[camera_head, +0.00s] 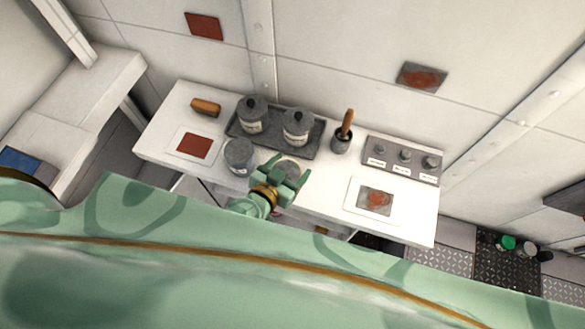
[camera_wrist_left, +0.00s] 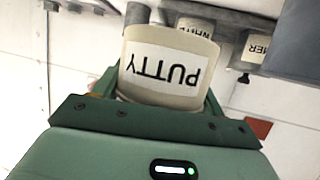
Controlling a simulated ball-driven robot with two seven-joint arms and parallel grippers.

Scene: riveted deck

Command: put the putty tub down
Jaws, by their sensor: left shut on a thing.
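The putty tub (camera_wrist_left: 165,72) is a pale tub with a white label reading PUTTY, upside down in the left wrist view. In the head view its grey round top (camera_head: 288,167) shows between my green fingers. My left gripper (camera_head: 285,175) is shut on it, near the front edge of the white table (camera_head: 325,192), just in front of the dark tray (camera_head: 268,144). I cannot tell whether the tub touches the table. My right gripper is not in view.
Two lidded, labelled tins (camera_head: 253,116) stand on the tray. A grey tub (camera_head: 239,157) stands left of my gripper. A red swatch card (camera_head: 193,146), a brown-handled brush in a pot (camera_head: 341,143), a knob panel (camera_head: 402,158) and a stained card (camera_head: 375,201) lie around. Bare tabletop lies right of my gripper.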

